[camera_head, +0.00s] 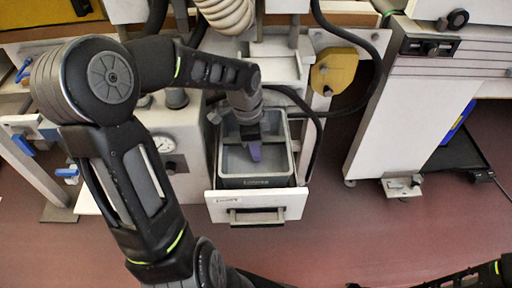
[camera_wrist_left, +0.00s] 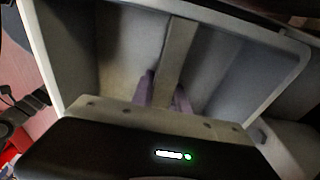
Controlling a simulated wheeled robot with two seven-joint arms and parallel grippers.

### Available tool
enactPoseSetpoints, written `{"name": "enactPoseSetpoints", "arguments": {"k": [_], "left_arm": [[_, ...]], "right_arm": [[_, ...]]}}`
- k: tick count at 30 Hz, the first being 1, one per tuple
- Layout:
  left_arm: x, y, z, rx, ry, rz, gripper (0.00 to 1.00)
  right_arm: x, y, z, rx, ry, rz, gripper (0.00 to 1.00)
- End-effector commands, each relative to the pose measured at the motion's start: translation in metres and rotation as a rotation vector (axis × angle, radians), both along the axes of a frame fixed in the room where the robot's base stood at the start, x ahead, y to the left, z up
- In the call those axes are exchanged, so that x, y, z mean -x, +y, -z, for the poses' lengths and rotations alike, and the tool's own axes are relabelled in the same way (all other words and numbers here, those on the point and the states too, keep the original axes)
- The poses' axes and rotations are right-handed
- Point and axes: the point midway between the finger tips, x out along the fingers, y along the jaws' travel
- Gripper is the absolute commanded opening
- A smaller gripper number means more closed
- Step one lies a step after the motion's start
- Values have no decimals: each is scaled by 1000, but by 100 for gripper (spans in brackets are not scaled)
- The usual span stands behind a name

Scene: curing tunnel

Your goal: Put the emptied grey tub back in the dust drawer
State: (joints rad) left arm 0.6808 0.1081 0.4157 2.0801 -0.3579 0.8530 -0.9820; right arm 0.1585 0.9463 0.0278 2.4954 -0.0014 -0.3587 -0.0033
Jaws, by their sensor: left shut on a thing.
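The grey tub (camera_head: 257,182) sits in the pulled-out white dust drawer (camera_head: 285,202), below the machine. Its inside looks empty, with a bar across it. My left gripper (camera_head: 254,148) reaches down into the tub from above, its purple fingers at the crossbar. In the left wrist view the fingers (camera_wrist_left: 163,95) stand on both sides of the grey bar (camera_wrist_left: 175,62), shut on it. The tub's pale inner walls (camera_wrist_left: 235,62) surround the fingers there. How deep the tub sits in the drawer is partly hidden. My right gripper is not in view.
A ribbed hose (camera_head: 227,14) and a black cable (camera_head: 312,130) hang near the drawer. A yellow plate (camera_head: 333,72) is to its right. A white cabinet (camera_head: 400,125) stands farther right. The red floor (camera_head: 330,235) in front is mostly clear.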

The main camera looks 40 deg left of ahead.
Motion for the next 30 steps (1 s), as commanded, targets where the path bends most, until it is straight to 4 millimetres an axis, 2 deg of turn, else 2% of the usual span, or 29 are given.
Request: {"name": "enactPoseSetpoints", "arguments": {"k": [9, 15, 30], "left_arm": [[0, 0, 38, 0, 0, 0, 0], [0, 0, 56, 0, 0, 0, 0], [0, 0, 61, 0, 0, 0, 0]], "right_arm": [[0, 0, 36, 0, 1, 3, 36], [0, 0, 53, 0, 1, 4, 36], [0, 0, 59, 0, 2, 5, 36]]}}
